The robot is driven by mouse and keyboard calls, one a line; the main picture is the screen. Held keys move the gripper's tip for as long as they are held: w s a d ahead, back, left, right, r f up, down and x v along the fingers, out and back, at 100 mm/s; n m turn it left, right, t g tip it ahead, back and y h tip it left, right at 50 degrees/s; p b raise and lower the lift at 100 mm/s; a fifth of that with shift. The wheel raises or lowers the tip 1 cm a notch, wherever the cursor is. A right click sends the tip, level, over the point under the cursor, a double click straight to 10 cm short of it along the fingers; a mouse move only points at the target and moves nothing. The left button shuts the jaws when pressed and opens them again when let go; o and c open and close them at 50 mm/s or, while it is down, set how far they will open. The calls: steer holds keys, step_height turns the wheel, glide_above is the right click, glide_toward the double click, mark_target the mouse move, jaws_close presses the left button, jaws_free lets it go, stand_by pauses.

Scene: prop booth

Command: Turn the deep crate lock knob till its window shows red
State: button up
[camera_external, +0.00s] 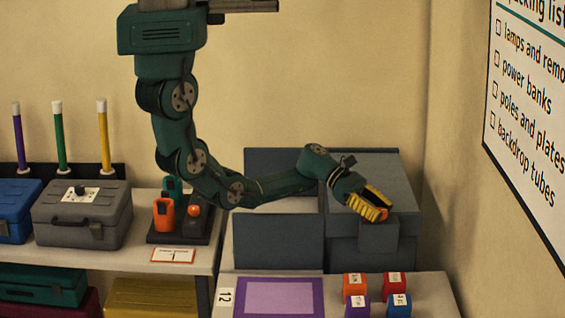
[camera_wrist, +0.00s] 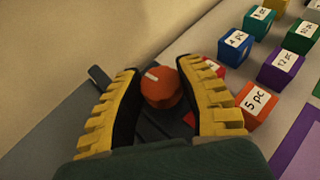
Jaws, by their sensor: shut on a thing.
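The lock knob (camera_wrist: 162,87) is a round orange-red knob with a white pointer line, between my yellow fingers in the wrist view. The pointer is tilted toward the upper left. My gripper (camera_wrist: 165,95) is shut on the knob, a finger on either side. A small red patch (camera_wrist: 189,119) shows on the dark surface beside the knob, partly cut off by the right finger; it looks like the window. In the external view my gripper (camera_external: 370,206) reaches down at the grey-blue crate (camera_external: 400,190) at right.
Several labelled coloured blocks, such as the orange block (camera_external: 355,285), stand in front of the crate, beside a purple mat (camera_external: 275,286). A grey case (camera_external: 80,222) and a dark stand with orange-topped items (camera_external: 164,215) are on the left table. The wall is close behind.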

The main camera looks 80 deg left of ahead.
steer(key=shift+f, duration=0.15)
steer(key=o, duration=1.2)
steer(key=shift+d, duration=0.1)
steer(key=v, duration=1.2)
steer(key=shift+w, duration=0.1)
